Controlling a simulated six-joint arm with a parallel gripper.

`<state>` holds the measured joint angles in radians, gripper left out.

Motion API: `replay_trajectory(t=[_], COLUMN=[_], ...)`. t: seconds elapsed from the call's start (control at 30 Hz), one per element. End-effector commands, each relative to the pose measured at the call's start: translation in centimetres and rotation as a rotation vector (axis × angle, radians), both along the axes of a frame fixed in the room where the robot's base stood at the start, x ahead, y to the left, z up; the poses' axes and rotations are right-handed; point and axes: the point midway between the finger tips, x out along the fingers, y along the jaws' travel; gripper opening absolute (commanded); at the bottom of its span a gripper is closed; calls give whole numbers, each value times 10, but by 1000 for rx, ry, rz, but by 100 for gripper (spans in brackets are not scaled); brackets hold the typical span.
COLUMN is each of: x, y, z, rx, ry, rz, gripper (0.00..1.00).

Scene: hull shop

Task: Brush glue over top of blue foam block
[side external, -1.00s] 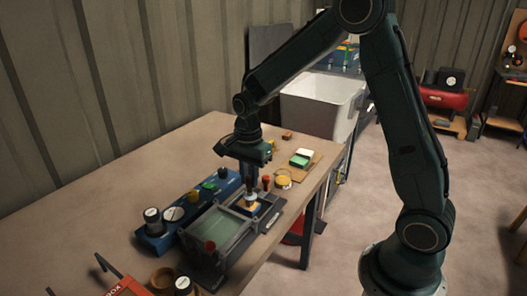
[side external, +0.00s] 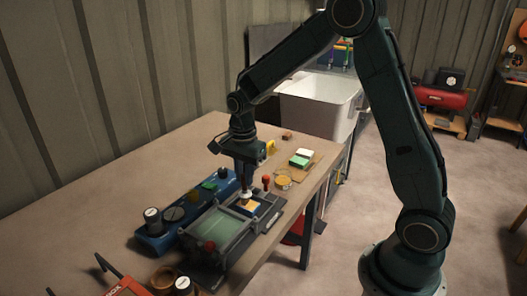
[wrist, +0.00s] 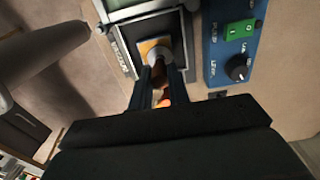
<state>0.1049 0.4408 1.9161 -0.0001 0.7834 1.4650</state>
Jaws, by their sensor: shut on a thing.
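My gripper (side external: 245,184) is shut on a brown-handled tool (wrist: 160,73) with a broad pale head. In the side view the head (side external: 246,194) is over a small orange-yellow square (side external: 250,206), which sits in the framed bed of a grey fixture (side external: 222,252). In the wrist view the tool's head covers part of this square (wrist: 147,46). I cannot tell whether the head touches it. I cannot make out a blue foam block; only the orange-yellow face shows there.
A blue control box (side external: 160,242) with knobs and a green switch (wrist: 240,31) lies along the fixture. The table's back left is clear.

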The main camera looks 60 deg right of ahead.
Motion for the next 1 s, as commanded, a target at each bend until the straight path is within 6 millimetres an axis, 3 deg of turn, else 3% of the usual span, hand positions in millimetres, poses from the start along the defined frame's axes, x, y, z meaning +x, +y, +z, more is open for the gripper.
replay_trajectory(t=[0.63,1.0], x=[14,12], y=[0,0], z=[-1,-1], rx=[0,0], ry=[0,1], rz=[0,0], gripper=[0,0])
